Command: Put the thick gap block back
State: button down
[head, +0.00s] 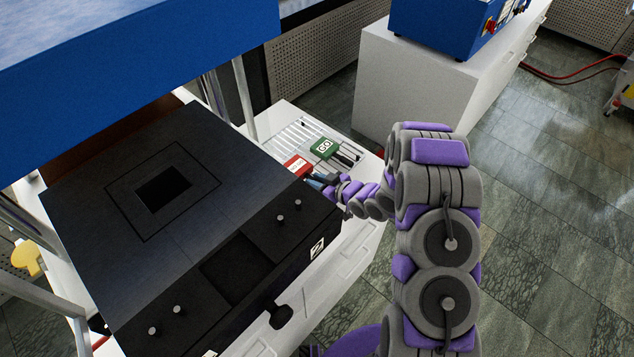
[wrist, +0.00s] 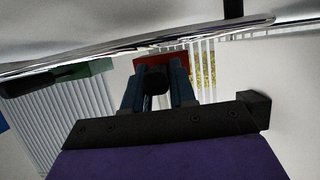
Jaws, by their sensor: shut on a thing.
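A red block (head: 298,166) with a white label lies on the white cabinet top at the right side of the press. A green block (head: 324,149) with a white label and dark handle lies just beyond it. I cannot tell from the pictures which block is thicker. My gripper (head: 317,179) is at the near end of the red block. In the wrist view, the blue fingers of my gripper (wrist: 154,88) are shut on the dark handle (wrist: 153,79) of the red block (wrist: 161,62). The green block (wrist: 98,67) also shows there at the left.
The press's black plate (head: 110,215) and front ledge with pegs (head: 245,262) are close to my gripper's left. A metal post (head: 244,98) stands behind.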

jog(key=shift+f, duration=0.35)
jog(key=shift+f, duration=0.1)
jog(key=c, duration=0.9)
grip_release()
jog(key=shift+r, duration=0.45)
jog(key=shift+p+v, duration=1.35)
jog(key=shift+v, duration=4.8)
jog(key=shift+w, duration=0.1)
